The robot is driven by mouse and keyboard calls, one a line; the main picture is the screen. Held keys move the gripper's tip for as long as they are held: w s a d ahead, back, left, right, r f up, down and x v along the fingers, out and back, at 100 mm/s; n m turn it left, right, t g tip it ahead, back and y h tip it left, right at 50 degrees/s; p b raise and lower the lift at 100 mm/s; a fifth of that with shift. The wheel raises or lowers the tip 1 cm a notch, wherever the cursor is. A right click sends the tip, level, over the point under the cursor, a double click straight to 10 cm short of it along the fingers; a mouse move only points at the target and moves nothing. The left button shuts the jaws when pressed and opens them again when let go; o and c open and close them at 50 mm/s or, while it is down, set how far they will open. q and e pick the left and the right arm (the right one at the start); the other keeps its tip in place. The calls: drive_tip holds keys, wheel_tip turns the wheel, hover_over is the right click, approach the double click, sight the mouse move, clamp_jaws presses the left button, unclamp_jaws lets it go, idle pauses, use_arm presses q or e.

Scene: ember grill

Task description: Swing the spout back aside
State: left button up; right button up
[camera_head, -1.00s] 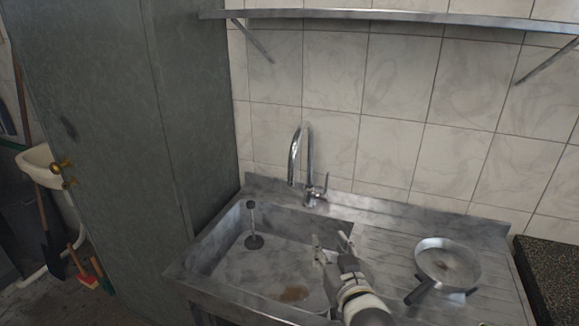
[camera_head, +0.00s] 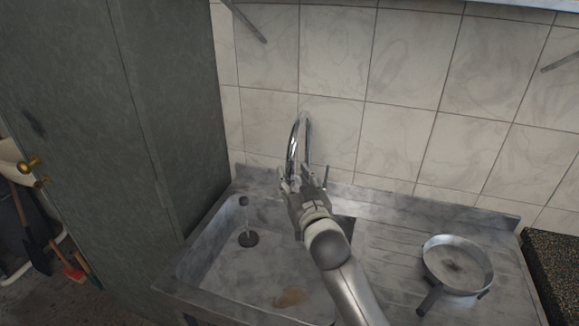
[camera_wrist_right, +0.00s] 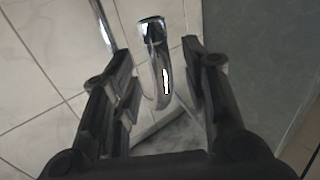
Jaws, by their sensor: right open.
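The chrome faucet's curved spout (camera_head: 297,138) rises at the back of the sink, and its tip end points down toward the left part of the basin. My right gripper (camera_head: 291,176) is open at the spout's lower front end and hides the faucet's base. In the right wrist view, the spout (camera_wrist_right: 158,75) stands between the open fingers of my right gripper (camera_wrist_right: 158,68). I cannot tell whether a finger touches it. The faucet's lever (camera_head: 326,177) shows just right of the gripper. My left gripper is not in view.
A frying pan (camera_head: 458,264) sits on the drainboard at the right. A tall green cabinet (camera_head: 165,130) stands close on the left, and the tiled wall is right behind the faucet.

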sight(291, 172)
drive_tip(key=x, duration=0.3)
drive_tip(key=shift+w+r, duration=0.1)
drive_tip(key=shift+r, duration=0.1)
drive_tip(key=shift+w+a+f+p, duration=0.15)
drive_tip(key=shift+w+p, duration=0.15)
drive_tip(key=shift+c, duration=0.4)
drive_tip(key=shift+s, duration=0.1)
clamp_jaws()
